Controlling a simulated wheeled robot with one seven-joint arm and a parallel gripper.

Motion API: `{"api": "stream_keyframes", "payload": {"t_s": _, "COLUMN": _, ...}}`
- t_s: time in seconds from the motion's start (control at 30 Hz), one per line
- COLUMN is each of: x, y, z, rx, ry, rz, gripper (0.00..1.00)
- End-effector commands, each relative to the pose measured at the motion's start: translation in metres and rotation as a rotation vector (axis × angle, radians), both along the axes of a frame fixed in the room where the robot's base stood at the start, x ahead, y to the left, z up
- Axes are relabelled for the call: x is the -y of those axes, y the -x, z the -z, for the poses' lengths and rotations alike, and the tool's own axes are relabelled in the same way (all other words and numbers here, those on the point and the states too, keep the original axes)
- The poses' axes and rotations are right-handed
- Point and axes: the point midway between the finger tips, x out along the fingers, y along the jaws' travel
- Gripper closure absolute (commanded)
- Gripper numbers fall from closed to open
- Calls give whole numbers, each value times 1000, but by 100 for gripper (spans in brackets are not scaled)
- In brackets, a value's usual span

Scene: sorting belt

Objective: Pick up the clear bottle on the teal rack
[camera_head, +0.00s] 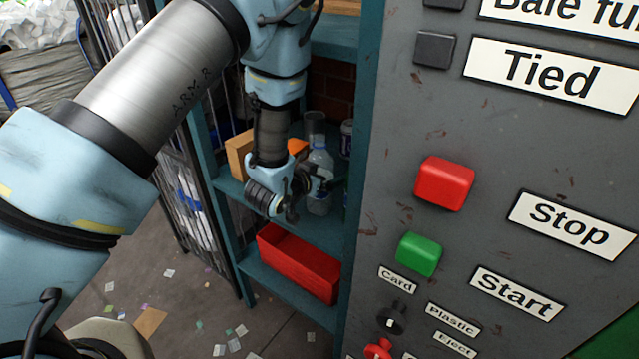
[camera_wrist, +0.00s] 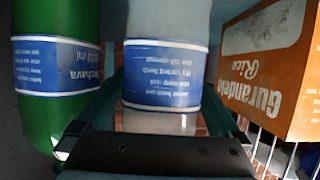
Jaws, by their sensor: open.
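The clear bottle (camera_head: 321,163) with a blue label stands upright on the middle shelf of the teal rack (camera_head: 222,185). In the wrist view the clear bottle (camera_wrist: 165,62) fills the middle, its label upside down. My gripper (camera_head: 318,184) is at the bottle, partly in front of its lower part. In the wrist view my gripper (camera_wrist: 160,115) is open, with one dark finger on each side of the bottle. I cannot tell whether either finger touches it. The bottle's lower part is partly hidden in the head view.
A green bottle (camera_wrist: 58,60) stands close on the left in the wrist view, and an orange and brown rice box (camera_wrist: 262,65) on the right. A can (camera_head: 346,137) is behind. A red bin (camera_head: 298,264) sits on the shelf below. A grey control panel (camera_head: 400,130) borders the rack's right.

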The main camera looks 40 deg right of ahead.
Motion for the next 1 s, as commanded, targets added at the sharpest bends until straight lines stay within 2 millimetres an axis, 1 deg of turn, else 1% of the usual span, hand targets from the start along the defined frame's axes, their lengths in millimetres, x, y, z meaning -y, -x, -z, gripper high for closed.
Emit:
{"api": "stream_keyframes", "payload": {"t_s": 0.2, "x": 0, "y": 0, "z": 1, "rx": 0, "ry": -1, "rz": -1, "gripper": 0}}
{"api": "stream_keyframes", "payload": {"t_s": 0.87, "x": 0, "y": 0, "z": 1, "rx": 0, "ry": 0, "rz": -1, "gripper": 74}}
{"api": "stream_keyframes", "payload": {"t_s": 1.0, "x": 0, "y": 0, "z": 1, "rx": 0, "ry": 0, "rz": -1, "gripper": 75}}
